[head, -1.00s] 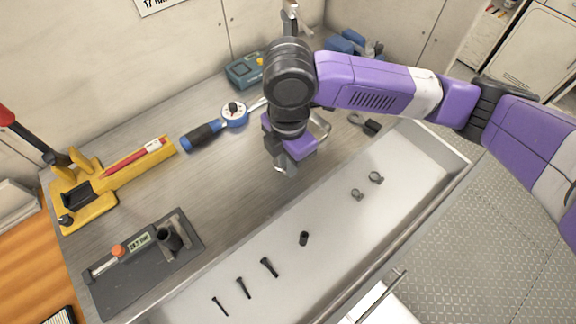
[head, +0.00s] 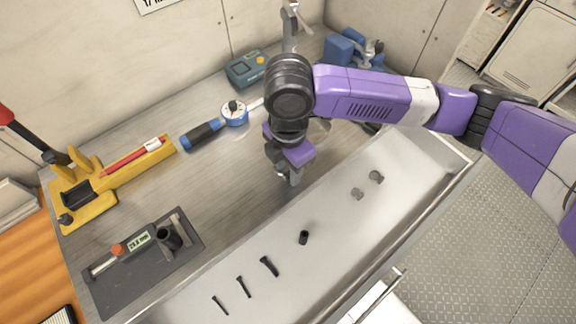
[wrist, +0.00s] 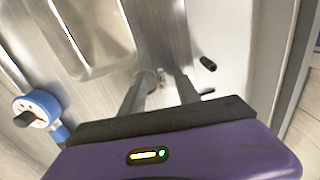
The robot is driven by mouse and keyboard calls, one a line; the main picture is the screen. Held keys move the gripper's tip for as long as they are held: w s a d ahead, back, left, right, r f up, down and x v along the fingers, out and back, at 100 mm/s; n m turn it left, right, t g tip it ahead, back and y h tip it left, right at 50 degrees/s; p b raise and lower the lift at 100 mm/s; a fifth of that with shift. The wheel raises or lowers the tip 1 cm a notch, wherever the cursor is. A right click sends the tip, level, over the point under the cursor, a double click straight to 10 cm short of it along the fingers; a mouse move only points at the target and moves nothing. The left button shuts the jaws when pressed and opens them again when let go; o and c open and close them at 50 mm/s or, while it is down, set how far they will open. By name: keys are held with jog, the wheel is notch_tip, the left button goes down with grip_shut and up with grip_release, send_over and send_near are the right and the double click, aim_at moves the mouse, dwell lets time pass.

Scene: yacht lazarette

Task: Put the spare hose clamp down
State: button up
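My gripper (head: 293,180) points down over the strip of bench beside the long metal tray, close to the tray's near wall. In the wrist view its two fingers (wrist: 160,84) close on a small, grey, rounded piece (wrist: 154,77), which looks like the spare hose clamp. It is partly hidden by the fingers, and I cannot tell whether it touches the surface below. Two other small grey clamps (head: 357,193) (head: 376,177) lie at the right end of the tray (head: 330,222).
The tray also holds a black sleeve (head: 304,237) and several dark bolts (head: 268,266). A blue torque wrench (head: 215,125), a yellow tool (head: 110,180) and a dark gauge mat (head: 190,250) lie on the bench. A shallow metal dish (wrist: 95,35) is beside my gripper. The mid-bench is clear.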

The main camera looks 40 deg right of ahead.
aim_at(288, 172)
notch_tip(288, 172, up, 12)
jog(key=w+a+r+m+t+y, duration=0.2)
jog(key=a+r+m+t+y, duration=0.15)
jog(key=a, duration=0.55)
jog(key=w+a+r+m+t+y, duration=0.3)
jog(key=a+y, duration=0.2)
jog(key=a, duration=0.4)
jog(key=w+a+r+m+t+y, duration=0.2)
jog(key=a+r+m+t+y, duration=0.15)
jog(key=a, duration=0.55)
jog(key=s+d+f+m+t+h, duration=0.6)
jog(key=s+d+f+m+h, duration=0.3)
jog(key=s+d+f+m, duration=0.35)
jog(key=s+d+f+n+h, duration=0.1)
jog(key=s+d+n, duration=0.1)
jog(key=s+d, duration=0.4)
jog(key=s+d+f+n+g+h, duration=0.1)
jog(key=s+d, duration=0.4)
jog(key=s, duration=0.7)
jog(key=shift+s+d+f+n+h, duration=0.25)
jog(key=shift+d+n+h, duration=0.2)
jog(key=shift+n, duration=0.4)
